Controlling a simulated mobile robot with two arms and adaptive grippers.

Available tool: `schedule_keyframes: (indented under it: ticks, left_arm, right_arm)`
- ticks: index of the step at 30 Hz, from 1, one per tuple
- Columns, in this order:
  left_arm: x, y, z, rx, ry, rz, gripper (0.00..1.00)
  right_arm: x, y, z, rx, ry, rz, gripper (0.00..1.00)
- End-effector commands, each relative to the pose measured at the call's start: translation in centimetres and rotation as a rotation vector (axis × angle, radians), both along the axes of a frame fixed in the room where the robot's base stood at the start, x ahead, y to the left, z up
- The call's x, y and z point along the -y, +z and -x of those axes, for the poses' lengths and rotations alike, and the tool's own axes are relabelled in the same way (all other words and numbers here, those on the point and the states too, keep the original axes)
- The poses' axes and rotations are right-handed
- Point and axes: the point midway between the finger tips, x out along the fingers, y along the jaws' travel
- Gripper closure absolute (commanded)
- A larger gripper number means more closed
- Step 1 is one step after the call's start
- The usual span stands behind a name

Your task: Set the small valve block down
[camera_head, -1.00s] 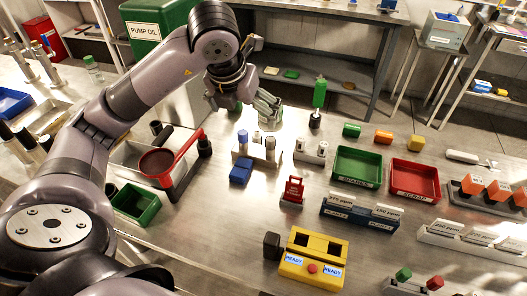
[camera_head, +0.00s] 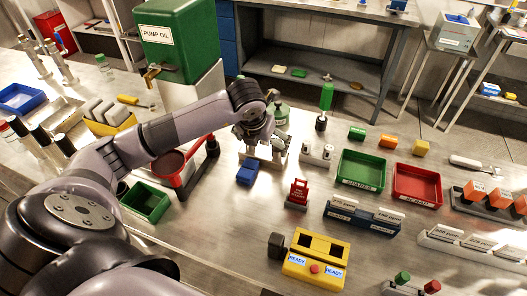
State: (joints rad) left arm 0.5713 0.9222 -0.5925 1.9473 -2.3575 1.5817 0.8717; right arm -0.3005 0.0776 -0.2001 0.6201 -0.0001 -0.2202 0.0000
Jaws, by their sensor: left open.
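My left gripper (camera_head: 265,148) points down over a low pale stand (camera_head: 250,158) and hides most of it and whatever stands in it. The jaws are open; I cannot tell whether a finger touches the stand. No block hangs visibly from the jaws. A blue block (camera_head: 247,172) lies on the table just in front of the stand. A small pale block with two upright posts (camera_head: 317,154) stands to the right of the gripper. I cannot tell for certain which is the small valve block. My right gripper is not in view.
A green tray (camera_head: 361,186) and a red tray (camera_head: 417,202) lie to the right. A red-handled device (camera_head: 180,165) stands left of the gripper. A red tag stand (camera_head: 298,193) and a yellow box (camera_head: 316,261) are nearer.

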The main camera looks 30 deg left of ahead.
Motion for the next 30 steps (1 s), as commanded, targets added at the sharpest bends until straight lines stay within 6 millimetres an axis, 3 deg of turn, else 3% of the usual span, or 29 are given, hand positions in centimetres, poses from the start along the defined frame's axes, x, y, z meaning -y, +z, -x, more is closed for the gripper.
schedule_keyframes:
  ticks: [4, 11, 30]
  left_arm:
    - [-0.12, -1.09, -0.37, -0.001, 0.001, 0.0, 0.0]
    - [-0.11, -1.18, -0.42, 0.001, 0.0, 0.0, 0.01]
    - [-0.13, -1.12, -0.42, 0.001, 0.0, 0.0, 0.43]
  right_arm:
    - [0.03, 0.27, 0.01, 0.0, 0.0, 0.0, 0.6]
    - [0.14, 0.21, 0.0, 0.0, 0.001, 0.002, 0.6]
    - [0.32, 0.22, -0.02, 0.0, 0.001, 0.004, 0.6]
